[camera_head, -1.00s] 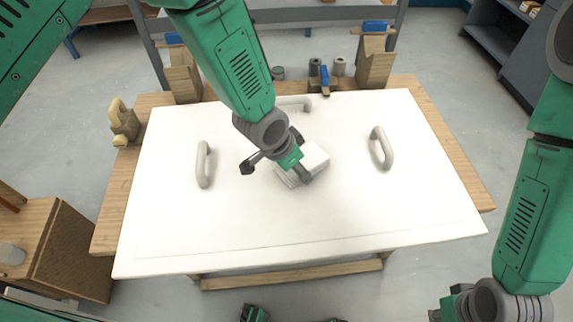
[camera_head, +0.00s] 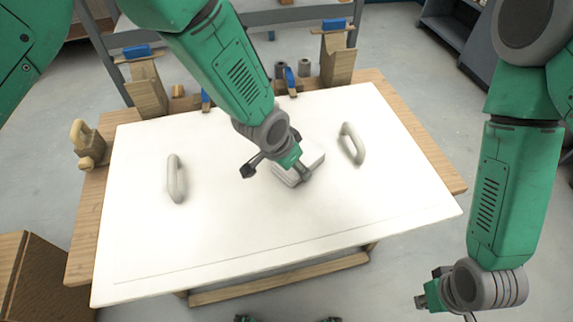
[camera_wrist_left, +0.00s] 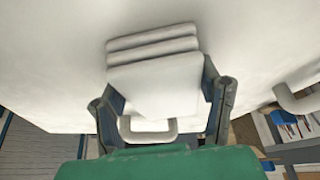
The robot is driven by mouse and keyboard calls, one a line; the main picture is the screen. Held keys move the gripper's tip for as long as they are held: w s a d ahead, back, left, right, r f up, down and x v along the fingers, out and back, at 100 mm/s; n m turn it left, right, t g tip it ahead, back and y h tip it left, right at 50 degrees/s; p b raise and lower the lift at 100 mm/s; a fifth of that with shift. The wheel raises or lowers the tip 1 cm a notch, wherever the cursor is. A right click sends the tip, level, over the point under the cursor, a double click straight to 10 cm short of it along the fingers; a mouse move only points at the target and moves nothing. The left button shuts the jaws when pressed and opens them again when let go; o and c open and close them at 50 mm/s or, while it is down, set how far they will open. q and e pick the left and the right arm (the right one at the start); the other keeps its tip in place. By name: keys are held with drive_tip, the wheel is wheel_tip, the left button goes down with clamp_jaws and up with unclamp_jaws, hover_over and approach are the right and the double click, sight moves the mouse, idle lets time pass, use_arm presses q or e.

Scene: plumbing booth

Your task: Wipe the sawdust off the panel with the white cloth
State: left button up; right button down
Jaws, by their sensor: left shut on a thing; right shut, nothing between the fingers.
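The white panel (camera_head: 240,225) lies on a wooden bench, pale with faint grey shading; I cannot make out separate sawdust grains. The white cloth (camera_head: 290,177) is a thick folded pad on the panel, nearer the right handle than the left one. My left gripper (camera_head: 301,174) is shut on the cloth from above, and its arm hides part of the panel behind it. In the left wrist view the cloth (camera_wrist_left: 155,75) sits layered between the two fingers. My right gripper (camera_head: 424,302) is shut and empty, off the panel's front right corner.
Grey handles stand on the panel, one at left (camera_head: 175,178) and one at right (camera_head: 352,143). Wooden blocks with blue-topped clamps (camera_head: 338,55) line the back edge. A yellowish tool (camera_head: 82,140) sits at the left edge. The panel's front half is clear.

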use_arm(q)
drive_tip(key=shift+w+d+f, duration=0.1)
drive_tip(key=shift+w+d, duration=0.1)
drive_tip(key=shift+d, duration=0.9)
drive_tip(key=shift+r+p, duration=2.35)
drive_tip(key=shift+r, duration=0.7)
drive_tip(key=shift+w, duration=0.1)
drive_tip(key=shift+r+p, duration=1.25)
drive_tip(key=shift+r, duration=0.35)
drive_tip(key=shift+f, duration=0.1)
drive_tip(key=shift+a, duration=0.15)
